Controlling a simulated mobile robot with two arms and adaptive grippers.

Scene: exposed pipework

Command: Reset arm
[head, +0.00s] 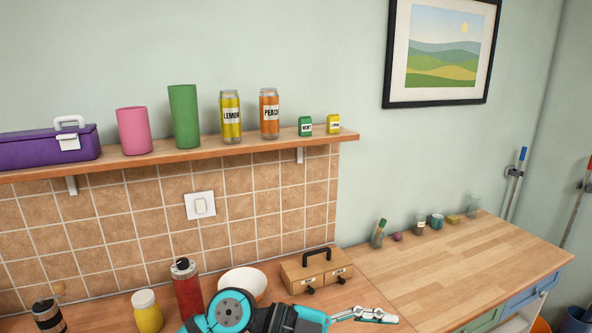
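One of my arms, teal and black, shows at the bottom centre and points to the right. It comes in from the left of its gripper, so I take it as my left. Its gripper (388,317) is silver-grey and seen side-on at the bottom edge, in front of the wooden counter. I cannot tell whether its fingers are apart or together, and I see nothing held in it. My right gripper is not in view.
A red bottle (187,289), a white bowl (243,283), a yellow jar (147,311) and a wooden drawer box (317,271) stand close behind the arm. The wooden counter (455,265) at right is mostly clear. A wall shelf (215,148) holds cans and cylinders.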

